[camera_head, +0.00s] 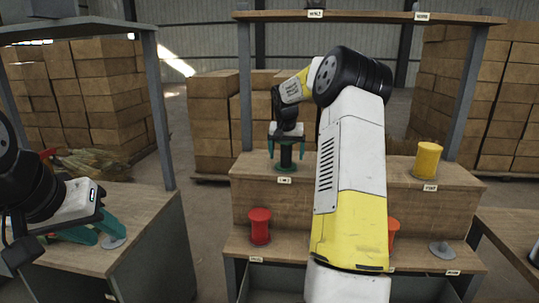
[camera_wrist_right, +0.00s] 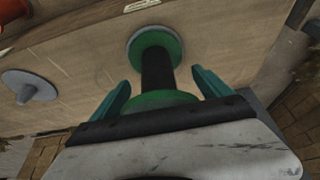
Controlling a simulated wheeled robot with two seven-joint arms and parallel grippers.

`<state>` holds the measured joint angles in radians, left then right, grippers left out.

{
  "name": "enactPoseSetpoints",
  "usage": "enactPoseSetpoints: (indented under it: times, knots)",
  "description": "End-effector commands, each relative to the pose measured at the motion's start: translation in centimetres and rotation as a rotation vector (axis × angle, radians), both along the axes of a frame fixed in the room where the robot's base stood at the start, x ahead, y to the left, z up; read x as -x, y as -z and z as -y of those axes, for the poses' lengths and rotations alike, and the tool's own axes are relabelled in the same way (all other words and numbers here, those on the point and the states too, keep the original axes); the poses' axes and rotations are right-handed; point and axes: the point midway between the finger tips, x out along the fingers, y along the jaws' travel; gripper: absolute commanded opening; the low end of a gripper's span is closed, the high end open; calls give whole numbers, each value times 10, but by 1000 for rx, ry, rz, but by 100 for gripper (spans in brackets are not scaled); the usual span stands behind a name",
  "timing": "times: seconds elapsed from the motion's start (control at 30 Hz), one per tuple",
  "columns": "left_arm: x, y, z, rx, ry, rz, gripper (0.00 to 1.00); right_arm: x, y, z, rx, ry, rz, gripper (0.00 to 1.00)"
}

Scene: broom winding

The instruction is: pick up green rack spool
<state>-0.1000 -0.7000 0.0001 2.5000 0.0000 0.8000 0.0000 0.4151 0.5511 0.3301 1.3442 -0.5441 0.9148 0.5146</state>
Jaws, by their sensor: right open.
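The green rack spool (camera_head: 286,156) stands upright on the upper shelf step, with a dark core between green flanges. It also shows in the right wrist view (camera_wrist_right: 157,68). My right gripper (camera_head: 286,149) is open above the shelf, pointing down, with its teal fingers on either side of the spool. In the right wrist view my right gripper (camera_wrist_right: 161,78) has visible gaps between its fingers and the spool core. My left gripper (camera_head: 100,230) is at the far left, low over the left table; its two teal fingers look apart, with nothing seen between them.
A red spool (camera_head: 260,226) and a partly hidden orange spool (camera_head: 393,232) stand on the lower step. A yellow spool (camera_head: 427,160) stands on the upper step at right. An empty grey peg (camera_head: 441,250) is at lower right. Another grey disc (camera_head: 113,243) lies by my left gripper.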

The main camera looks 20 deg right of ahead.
Motion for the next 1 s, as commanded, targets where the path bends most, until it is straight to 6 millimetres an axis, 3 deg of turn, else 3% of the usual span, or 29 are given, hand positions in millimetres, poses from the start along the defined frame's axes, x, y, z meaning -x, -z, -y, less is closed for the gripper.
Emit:
enactPoseSetpoints:
  times: [0.1, 0.5, 0.77, 1.0]
  knots:
    - [0, 0, 0, 0, 0, 0, 36, 0, -1, 0, 0, 0, 0, 86]
    - [0, 0, 0, 0, 0, 0, 36, 0, -1, 0, 1, 0, 2, 10]
    - [0, 0, 0, 0, 0, 0, 36, 0, -3, 0, 1, 0, 2, 10]
    - [0, 0, 0, 0, 0, 0, 36, -1, -21, -1, 1, -1, 4, 10]
